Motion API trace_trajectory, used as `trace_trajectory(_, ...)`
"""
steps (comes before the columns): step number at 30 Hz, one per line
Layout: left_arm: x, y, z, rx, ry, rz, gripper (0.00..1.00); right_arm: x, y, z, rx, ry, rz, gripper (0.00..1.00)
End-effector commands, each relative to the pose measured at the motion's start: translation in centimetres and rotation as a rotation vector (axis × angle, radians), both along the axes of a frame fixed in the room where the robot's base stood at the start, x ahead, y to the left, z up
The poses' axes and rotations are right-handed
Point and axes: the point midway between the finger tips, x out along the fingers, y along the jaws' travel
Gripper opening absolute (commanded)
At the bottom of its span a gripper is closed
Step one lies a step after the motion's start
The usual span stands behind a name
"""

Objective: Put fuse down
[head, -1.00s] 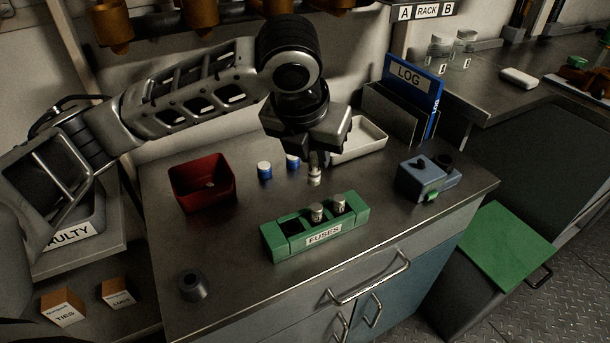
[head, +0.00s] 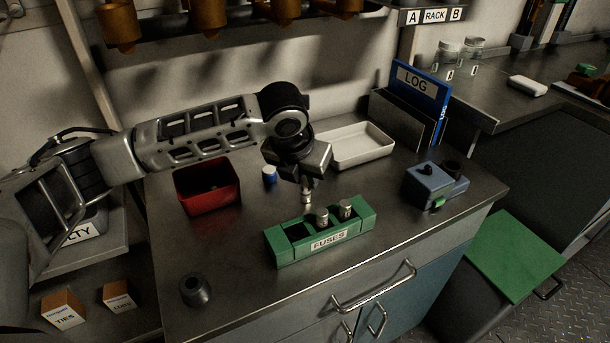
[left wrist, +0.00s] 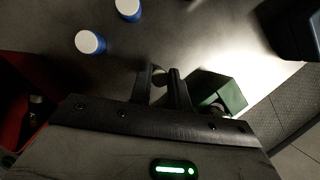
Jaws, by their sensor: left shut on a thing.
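My left gripper (head: 306,182) points down just behind the green fuse block and is shut on a small silvery fuse (head: 307,197). In the left wrist view the two fingers (left wrist: 163,86) close around the fuse's pale end (left wrist: 161,74). I cannot tell whether the fuse's lower end touches the bench. The green block (head: 290,253), labelled FUSES, holds two upright fuses (head: 322,217) (head: 346,208) in its middle and right slots. Its left slot looks empty. My right gripper is not in view.
A red bin (head: 208,203) stands left. A blue container with white cap (head: 269,175) stands behind; the wrist view shows two. A white tray (head: 362,150), LOG binder (head: 420,90), blue-grey device (head: 430,185) and dark cylinder (head: 195,291) stand around.

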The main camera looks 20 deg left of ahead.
Motion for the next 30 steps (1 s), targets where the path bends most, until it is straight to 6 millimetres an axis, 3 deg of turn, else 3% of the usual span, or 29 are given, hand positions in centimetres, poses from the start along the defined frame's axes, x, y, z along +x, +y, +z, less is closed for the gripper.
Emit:
trace_trajectory(5, 0.0, 0.0, -0.1, -0.001, 0.000, 0.000, 0.00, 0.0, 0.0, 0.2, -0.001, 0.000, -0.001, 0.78)
trace_trajectory(6, 0.0, 0.0, -0.2, -0.001, 0.000, 0.000, 0.24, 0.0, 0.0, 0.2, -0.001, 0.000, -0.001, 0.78)
trace_trajectory(8, 0.0, 0.0, -0.2, -0.001, 0.000, 0.000, 0.40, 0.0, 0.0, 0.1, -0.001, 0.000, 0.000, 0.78)
trace_trajectory(20, -0.2, 0.0, 0.7, -0.001, -0.001, 0.000, 0.40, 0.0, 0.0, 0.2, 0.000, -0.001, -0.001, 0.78)
trace_trajectory(30, -2.7, -0.1, 7.1, -0.001, -0.005, 0.001, 0.40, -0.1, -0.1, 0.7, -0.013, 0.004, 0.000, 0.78)
